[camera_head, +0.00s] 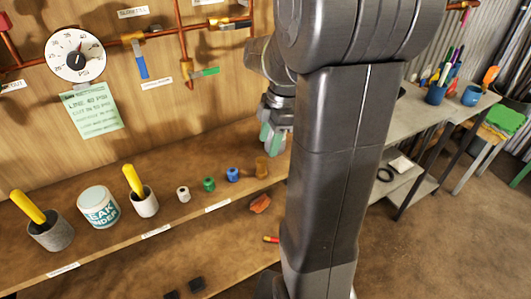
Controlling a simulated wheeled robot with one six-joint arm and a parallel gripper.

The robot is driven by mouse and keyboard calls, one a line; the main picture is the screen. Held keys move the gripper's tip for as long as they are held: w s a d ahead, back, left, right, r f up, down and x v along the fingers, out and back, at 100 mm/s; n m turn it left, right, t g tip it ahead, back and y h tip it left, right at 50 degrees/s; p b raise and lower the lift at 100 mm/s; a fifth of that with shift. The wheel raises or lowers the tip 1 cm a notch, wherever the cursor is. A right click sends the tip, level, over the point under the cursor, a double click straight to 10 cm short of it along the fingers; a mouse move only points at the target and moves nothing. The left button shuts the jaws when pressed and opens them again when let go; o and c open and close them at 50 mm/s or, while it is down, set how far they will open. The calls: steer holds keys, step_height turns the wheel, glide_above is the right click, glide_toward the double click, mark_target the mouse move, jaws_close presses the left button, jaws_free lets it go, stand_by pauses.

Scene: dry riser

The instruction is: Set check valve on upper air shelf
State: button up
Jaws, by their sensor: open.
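My gripper (272,139) is at the wall end of the wooden upper shelf (110,250), fingers pointing down with greenish pads. It is open, and nothing shows between its fingers. It is above and slightly right of a brass-brown cylindrical fitting (262,167) that stands on the shelf, apart from it as far as I can tell. A blue fitting (233,174) and a green fitting (209,184) stand to the left of it. I cannot tell which of these is the check valve. The shelf-edge labels (156,231) are too small to read.
A white roll (183,194), two cups with yellow handles (146,203) and a leak-finder tin (99,207) stand left on the shelf. Copper pipes and a pressure gauge (75,55) are on the wall above. An orange lump (260,203) lies lower. My arm hides the middle.

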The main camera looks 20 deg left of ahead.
steer(key=v, duration=0.5)
